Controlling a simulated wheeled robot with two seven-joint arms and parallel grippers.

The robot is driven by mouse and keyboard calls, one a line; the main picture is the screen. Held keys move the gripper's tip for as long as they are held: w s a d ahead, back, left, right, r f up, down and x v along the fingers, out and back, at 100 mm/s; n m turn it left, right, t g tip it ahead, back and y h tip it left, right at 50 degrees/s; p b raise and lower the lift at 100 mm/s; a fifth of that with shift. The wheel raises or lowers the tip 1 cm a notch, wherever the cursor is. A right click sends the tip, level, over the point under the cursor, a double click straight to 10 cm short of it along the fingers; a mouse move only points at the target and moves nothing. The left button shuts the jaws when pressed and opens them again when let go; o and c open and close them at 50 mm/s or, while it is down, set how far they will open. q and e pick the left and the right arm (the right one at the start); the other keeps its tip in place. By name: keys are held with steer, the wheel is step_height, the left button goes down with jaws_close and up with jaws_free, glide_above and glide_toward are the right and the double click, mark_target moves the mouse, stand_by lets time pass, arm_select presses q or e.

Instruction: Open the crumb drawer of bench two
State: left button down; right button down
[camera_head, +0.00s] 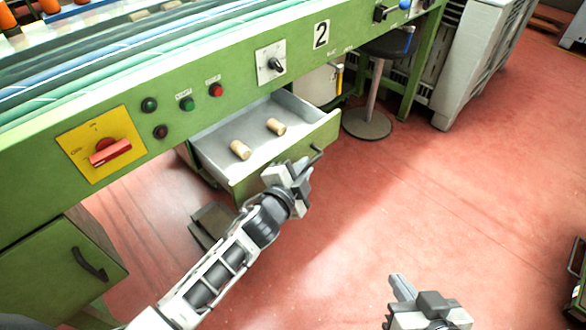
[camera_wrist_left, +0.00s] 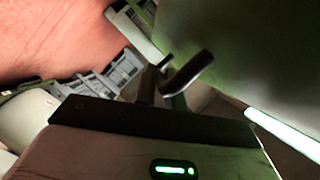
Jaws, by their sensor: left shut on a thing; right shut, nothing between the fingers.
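In the left wrist view the handle (camera_wrist_left: 190,72) shows as a dark bar by the green drawer front (camera_wrist_left: 250,45). My right gripper (camera_head: 400,288) is shut and empty, over the floor at the bottom.
A yellow plate with a red rotary switch (camera_head: 110,151) and several buttons are on the bench front. A green cabinet (camera_head: 50,275) with a dark handle is at lower left. A stool (camera_head: 366,122) stands beyond the drawer. The red floor (camera_head: 470,190) at right is largely clear.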

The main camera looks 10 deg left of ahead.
arm_select(q)
steer(key=shift+s+d, duration=0.45)
steer(key=shift+d, duration=0.2)
steer(key=shift+s+d, duration=0.4)
steer(key=shift+d, duration=0.2)
steer(key=c, duration=1.5)
jaws_free()
steer(key=shift+s, duration=0.1)
